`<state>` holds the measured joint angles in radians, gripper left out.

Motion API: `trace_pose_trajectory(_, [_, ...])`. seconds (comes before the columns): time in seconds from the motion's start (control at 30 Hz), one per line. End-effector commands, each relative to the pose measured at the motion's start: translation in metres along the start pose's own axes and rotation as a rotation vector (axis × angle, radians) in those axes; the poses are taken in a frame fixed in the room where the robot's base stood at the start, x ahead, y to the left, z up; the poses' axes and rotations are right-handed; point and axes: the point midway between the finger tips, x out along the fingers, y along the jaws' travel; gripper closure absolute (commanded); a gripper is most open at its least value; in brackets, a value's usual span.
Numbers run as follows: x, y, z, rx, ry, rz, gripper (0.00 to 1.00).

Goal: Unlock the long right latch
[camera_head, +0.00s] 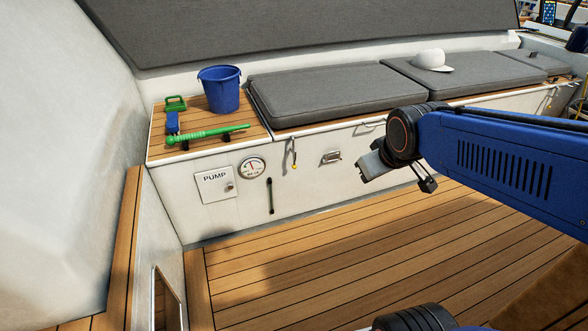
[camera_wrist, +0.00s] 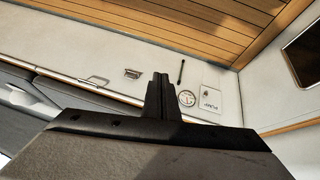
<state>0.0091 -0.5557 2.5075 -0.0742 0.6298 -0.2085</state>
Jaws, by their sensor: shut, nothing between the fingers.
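A slim latch with a yellow tip (camera_head: 294,154) hangs from the bench edge, just right of the gauge, in the head view. A similar yellow-tipped latch (camera_head: 550,98) hangs at the far right; it is small, and my arm crosses in front of the bench near it. I cannot tell for sure which is the long right latch. My gripper (camera_wrist: 160,77) is shut and empty, its fingers together in the wrist view. It is in the air in front of the bench, apart from both latches.
The bench front bears a recessed metal catch (camera_head: 331,157), a black bar handle (camera_head: 270,195), a round gauge (camera_head: 251,168) and a PUMP panel (camera_head: 215,185). On top are a blue bucket (camera_head: 220,90), green tool (camera_head: 208,133), grey cushions (camera_head: 325,95) and white cap (camera_head: 431,59). The plank floor (camera_head: 330,270) is clear.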

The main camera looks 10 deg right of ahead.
Motion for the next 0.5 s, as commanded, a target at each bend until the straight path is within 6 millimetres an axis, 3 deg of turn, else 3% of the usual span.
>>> trace_pose_trajectory(0.2, [0.049,0.017,-0.053,-0.169,0.079,0.039,1.00])
trace_pose_trajectory(0.5, [0.118,0.030,-0.115,-0.407,0.194,0.092,1.00])
